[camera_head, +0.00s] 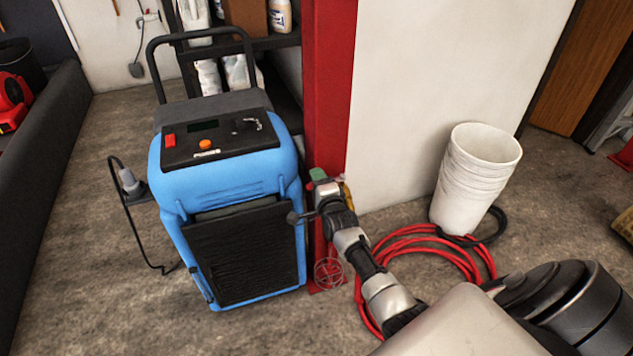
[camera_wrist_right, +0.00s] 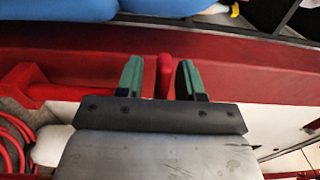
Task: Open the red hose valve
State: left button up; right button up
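My right gripper (camera_head: 318,175) is in front of the red column, its green fingertips near the column's edge. In the right wrist view, my right gripper (camera_wrist_right: 161,78) is open, with its two green fingers apart. A narrow red piece, which looks like the valve's handle (camera_wrist_right: 164,75), stands between the fingers. Gaps show on both sides of it, with the right finger closer. In the head view the gripper and wrist hide most of the valve; a small yellowish part (camera_head: 347,195) shows beside the wrist. My left gripper is not in view.
A blue machine (camera_head: 225,190) stands close to the left of my right gripper. The red column (camera_head: 330,90) and white wall are behind it. A red hose (camera_head: 465,265) lies coiled on the floor by stacked white buckets (camera_head: 478,180). Floor at left is mostly clear.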

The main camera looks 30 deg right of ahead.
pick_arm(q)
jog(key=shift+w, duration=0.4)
pick_arm(e)
jog(key=shift+w, duration=0.25)
grip_shut()
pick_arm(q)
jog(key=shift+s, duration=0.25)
